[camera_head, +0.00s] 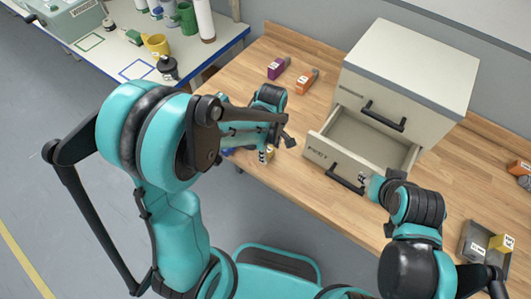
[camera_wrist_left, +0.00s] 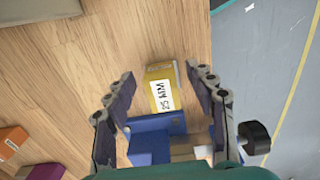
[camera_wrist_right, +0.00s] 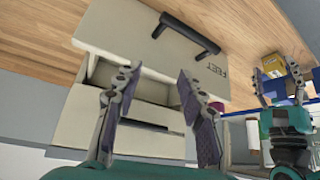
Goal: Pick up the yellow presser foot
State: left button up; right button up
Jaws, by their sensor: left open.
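In the left wrist view a yellow block (camera_wrist_left: 160,90) with a white label reading 25 MM lies on the wooden table beside a blue piece (camera_wrist_left: 150,138). My left gripper (camera_wrist_left: 160,78) is open, with its fingers apart on either side of the yellow block. In the head view my left gripper (camera_head: 276,148) is low near the table's front edge and mostly hides the block. The yellow block also shows in the right wrist view (camera_wrist_right: 272,64). My right gripper (camera_wrist_right: 158,72) is open and empty, in front of the handle of the pulled-out drawer marked FEET (camera_wrist_right: 130,32).
A beige cabinet (camera_head: 415,62) stands at the back; its open drawer (camera_head: 360,140) looks empty. Purple (camera_head: 278,68) and orange (camera_head: 307,81) blocks lie left of it. A grey tray (camera_head: 470,240) with another yellow block (camera_head: 502,243) is at the right.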

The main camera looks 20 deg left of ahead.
pick_arm(q)
jog(key=shift+f, duration=0.55)
grip_shut()
jog(key=shift+r, duration=0.1)
